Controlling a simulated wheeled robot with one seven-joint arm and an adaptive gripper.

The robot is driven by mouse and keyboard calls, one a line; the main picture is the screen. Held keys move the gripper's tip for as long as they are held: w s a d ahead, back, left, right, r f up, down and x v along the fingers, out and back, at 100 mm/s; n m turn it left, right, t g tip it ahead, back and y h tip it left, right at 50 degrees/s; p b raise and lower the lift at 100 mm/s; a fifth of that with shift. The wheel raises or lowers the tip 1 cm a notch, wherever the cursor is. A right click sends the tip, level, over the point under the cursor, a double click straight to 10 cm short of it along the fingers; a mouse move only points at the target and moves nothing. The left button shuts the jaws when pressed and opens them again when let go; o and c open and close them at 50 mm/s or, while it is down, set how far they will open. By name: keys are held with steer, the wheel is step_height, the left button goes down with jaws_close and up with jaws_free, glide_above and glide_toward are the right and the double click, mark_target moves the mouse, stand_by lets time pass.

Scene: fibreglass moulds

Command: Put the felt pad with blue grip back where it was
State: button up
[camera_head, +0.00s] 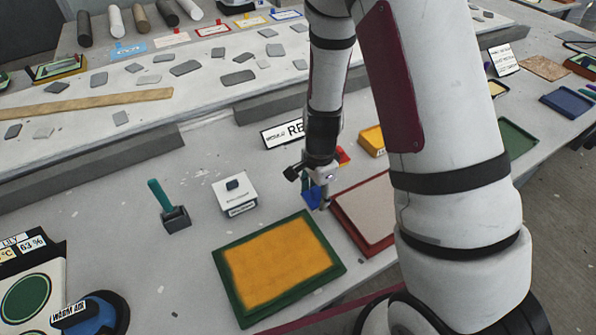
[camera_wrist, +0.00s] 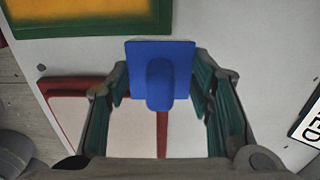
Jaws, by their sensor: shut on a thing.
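The felt pad with blue grip is a blue square plate with a rounded blue grip in its middle (camera_wrist: 160,85). My gripper (camera_wrist: 158,72) is shut on it, with a teal-lined finger at either side. In the head view my gripper (camera_head: 316,184) hangs over the table with the blue pad (camera_head: 311,199) below it, between the green-framed yellow tray (camera_head: 232,291) and the red-framed pale tray (camera_head: 352,234). The pad looks raised off the table, but its exact height is hard to tell. My arm hides part of the red-framed tray.
A white box with a dark knob (camera_head: 233,195) and a grey holder with a teal handle (camera_head: 176,219) stand left of my gripper. A partly hidden sign (camera_head: 283,134) stands behind it. Bare table shows around the box.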

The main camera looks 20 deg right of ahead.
steer(key=w, duration=0.8)
steer(key=w+f, duration=0.1)
steer(key=w, duration=0.3)
steer(key=shift+w, duration=0.25)
steer(key=shift+w+a+f+p, duration=0.1)
steer(key=shift+w+f+p, duration=0.1)
steer(key=shift+f, duration=0.75)
steer(key=shift+w+f+p, duration=0.1)
steer(key=shift+f+p, duration=0.1)
steer(key=shift+f, duration=0.7)
steer(key=shift+f, duration=0.15)
steer(key=o, duration=1.2)
steer(key=shift+o, duration=0.2)
